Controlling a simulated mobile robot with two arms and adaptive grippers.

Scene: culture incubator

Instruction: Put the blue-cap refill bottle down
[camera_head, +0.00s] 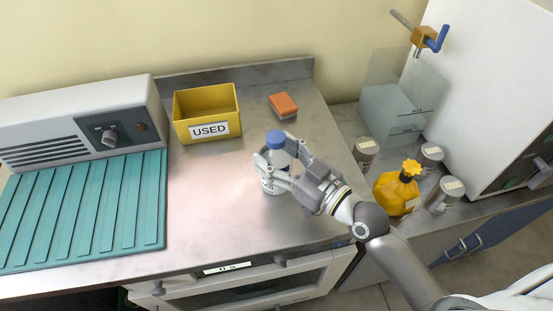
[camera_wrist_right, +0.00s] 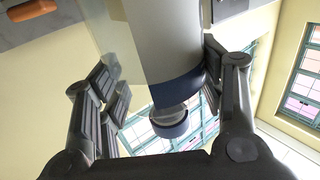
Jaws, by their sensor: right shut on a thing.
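The refill bottle with the blue cap (camera_head: 276,139) is upright over the steel counter, right of the yellow bin. My right gripper (camera_head: 273,170) is shut on the bottle, with its fingers around the body below the cap. Whether the bottle's base touches the counter cannot be told, as the fingers cover much of its lower part. In the right wrist view the bottle (camera_wrist_right: 165,45) shows large between the fingers of the right gripper (camera_wrist_right: 165,90), with the blue cap toward the bottom of the picture. My left gripper is not in view.
A yellow bin marked USED (camera_head: 208,114) and an orange sponge (camera_head: 283,104) stand behind. A teal ribbed mat (camera_head: 85,210) and a grey device (camera_head: 80,122) are at left. A yellow bottle (camera_head: 396,194) and several jars are at right. The counter's front middle (camera_head: 210,235) is clear.

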